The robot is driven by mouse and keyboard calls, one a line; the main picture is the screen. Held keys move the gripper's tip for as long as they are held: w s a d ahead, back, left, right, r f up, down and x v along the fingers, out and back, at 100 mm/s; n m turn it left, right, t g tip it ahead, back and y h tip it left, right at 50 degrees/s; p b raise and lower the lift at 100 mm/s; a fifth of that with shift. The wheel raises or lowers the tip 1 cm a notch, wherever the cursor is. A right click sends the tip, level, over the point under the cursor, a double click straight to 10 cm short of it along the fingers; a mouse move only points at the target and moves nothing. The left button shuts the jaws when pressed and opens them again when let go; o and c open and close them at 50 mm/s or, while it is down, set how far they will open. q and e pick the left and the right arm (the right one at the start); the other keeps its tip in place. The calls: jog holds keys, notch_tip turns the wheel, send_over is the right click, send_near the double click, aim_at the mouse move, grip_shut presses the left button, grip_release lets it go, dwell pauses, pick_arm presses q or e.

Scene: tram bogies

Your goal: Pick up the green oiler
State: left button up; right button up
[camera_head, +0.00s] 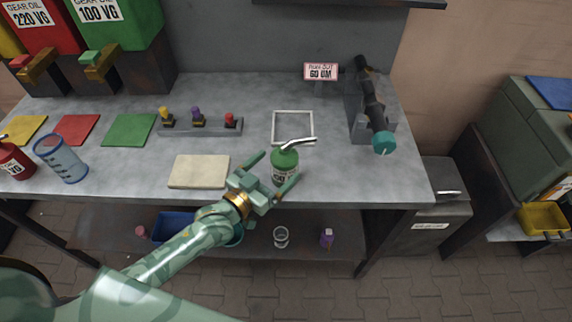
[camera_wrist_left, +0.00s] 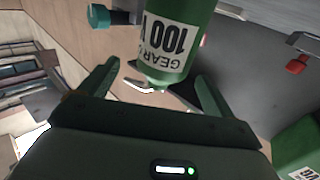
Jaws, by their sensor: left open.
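The green oiler (camera_head: 284,160) stands upright near the front edge of the grey bench, with a thin metal spout and a white label. My left gripper (camera_head: 281,165) is open, and its two fingers lie on either side of the oiler's body. In the left wrist view the oiler (camera_wrist_left: 178,28) appears upside down, its label reading "GEAR 100". The left fingertips (camera_wrist_left: 158,72) are spread with a gap beside the oiler; I cannot tell whether either finger touches it. My right gripper is not in view.
A white square frame (camera_head: 293,111) lies behind the oiler. A cream pad (camera_head: 199,185) lies to its left. A black tool with a teal end (camera_head: 384,142) stands to the right.

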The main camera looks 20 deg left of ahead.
aim_at(289, 153)
pick_arm(q)
jog(key=x, duration=0.3)
jog(key=b+x, duration=0.1)
jog(key=x, duration=0.2)
jog(key=shift+w+a+f, duration=0.15)
jog(key=shift+w, duration=0.15)
jog(key=c, duration=1.4)
